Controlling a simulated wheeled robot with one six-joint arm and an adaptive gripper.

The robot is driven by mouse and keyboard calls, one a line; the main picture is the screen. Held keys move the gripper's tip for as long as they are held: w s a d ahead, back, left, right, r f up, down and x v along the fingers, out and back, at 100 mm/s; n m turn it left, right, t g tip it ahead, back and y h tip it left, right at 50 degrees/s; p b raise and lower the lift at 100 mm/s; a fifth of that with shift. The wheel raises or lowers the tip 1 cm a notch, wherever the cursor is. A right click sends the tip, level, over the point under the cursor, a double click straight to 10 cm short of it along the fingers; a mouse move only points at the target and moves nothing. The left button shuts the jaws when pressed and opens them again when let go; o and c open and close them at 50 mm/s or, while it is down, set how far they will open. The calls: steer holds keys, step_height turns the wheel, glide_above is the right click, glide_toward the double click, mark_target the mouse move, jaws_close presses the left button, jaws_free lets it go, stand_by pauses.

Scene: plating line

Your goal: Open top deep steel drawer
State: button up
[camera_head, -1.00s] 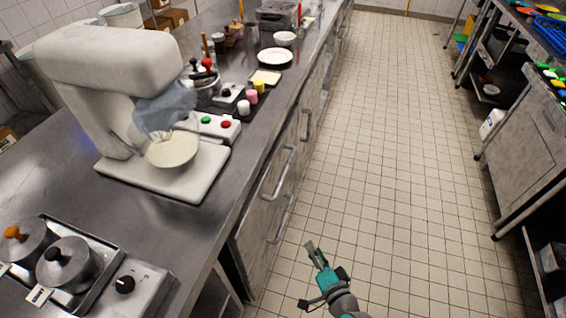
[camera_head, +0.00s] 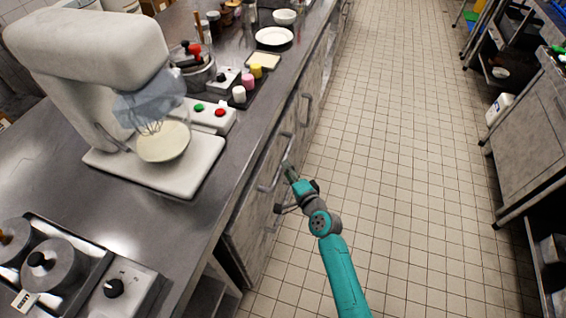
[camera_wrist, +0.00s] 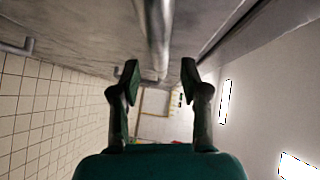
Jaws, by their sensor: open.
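The top steel drawer (camera_head: 247,196) is in the grey cabinet front under the counter, with a long bar handle (camera_head: 274,166) near its upper edge. The drawer looks shut. My gripper (camera_head: 289,172) is at the handle's side in the head view, partly covering the front behind it. In the wrist view my gripper (camera_wrist: 159,75) is open, with its two fingers apart. The handle bar (camera_wrist: 158,38) shows between and beyond the fingertips, close to the steel front. Whether a finger touches the bar I cannot tell.
The counter (camera_head: 215,190) above holds a white stand mixer (camera_head: 90,45) with a bowl (camera_head: 163,142), and a pot unit (camera_head: 125,290) at the front left. Another handle (camera_head: 306,108) is farther along the cabinets. The tiled floor (camera_head: 400,150) is clear; a steel cabinet (camera_head: 535,130) stands right.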

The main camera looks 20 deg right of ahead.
steer(key=shift+w+a+f, duration=0.15)
steer(key=shift+w+a, duration=0.05)
steer(key=shift+w, duration=0.85)
steer(key=shift+w+a+f, duration=0.15)
steer(key=shift+w, duration=0.9)
jaws_close()
